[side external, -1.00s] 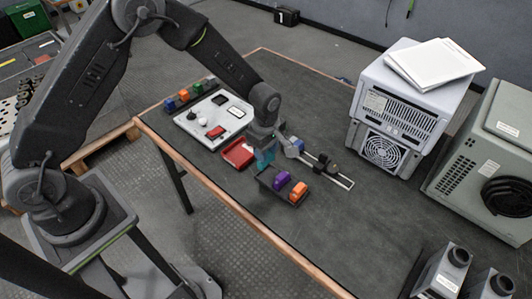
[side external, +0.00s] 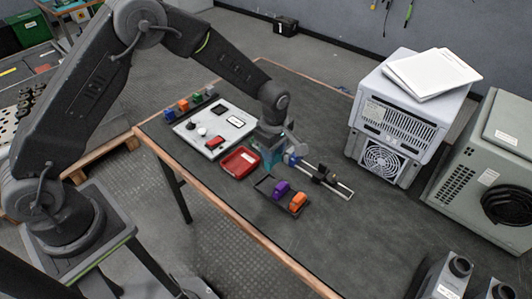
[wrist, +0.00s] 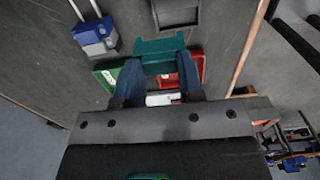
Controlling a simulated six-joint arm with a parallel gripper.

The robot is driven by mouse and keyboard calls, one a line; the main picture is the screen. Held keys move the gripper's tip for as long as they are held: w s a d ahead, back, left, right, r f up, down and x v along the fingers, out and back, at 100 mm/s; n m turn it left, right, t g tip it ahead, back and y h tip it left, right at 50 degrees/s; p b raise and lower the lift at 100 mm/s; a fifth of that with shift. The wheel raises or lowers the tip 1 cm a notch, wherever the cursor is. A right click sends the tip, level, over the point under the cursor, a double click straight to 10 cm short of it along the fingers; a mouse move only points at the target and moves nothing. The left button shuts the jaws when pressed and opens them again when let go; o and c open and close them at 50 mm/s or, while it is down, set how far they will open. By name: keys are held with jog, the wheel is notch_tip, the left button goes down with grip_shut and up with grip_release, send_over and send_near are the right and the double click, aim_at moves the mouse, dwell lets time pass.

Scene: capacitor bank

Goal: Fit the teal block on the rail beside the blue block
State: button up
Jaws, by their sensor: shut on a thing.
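The teal block (wrist: 160,50) is held between the two blue-grey fingertips of my gripper (wrist: 158,80) in the wrist view. In the side view, my gripper (side external: 269,151) hangs over the table beside the dark tray, with the teal block (side external: 267,160) partly hidden under it. The teal block is off the rail.
A dark tray (side external: 264,185) holds a purple block (side external: 281,190) and an orange block (side external: 298,200). A red bin (side external: 240,162) is left of my gripper; a green bin (wrist: 107,72) shows in the wrist view. Large grey machines stand right.

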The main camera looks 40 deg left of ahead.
jog(key=w+d, duration=0.3)
jog(key=w, duration=0.7)
jog(key=shift+w+d+f, duration=0.1)
jog(key=shift+w+f, duration=0.05)
jog(key=shift+f, duration=1.15)
jog(key=shift+w+d+f, duration=0.1)
jog(key=shift+f, duration=1.2)
jog(key=shift+f, duration=0.3)
jog(key=shift+f, duration=0.3)
jog(key=shift+s+f, duration=0.1)
jog(key=shift+f, duration=0.35)
jog(key=o, duration=1)
jog(key=shift+f, duration=0.1)
jog(key=shift+c, duration=0.2)
notch_tip(320, 180, up, 8)
jog(key=shift+r, duration=0.25)
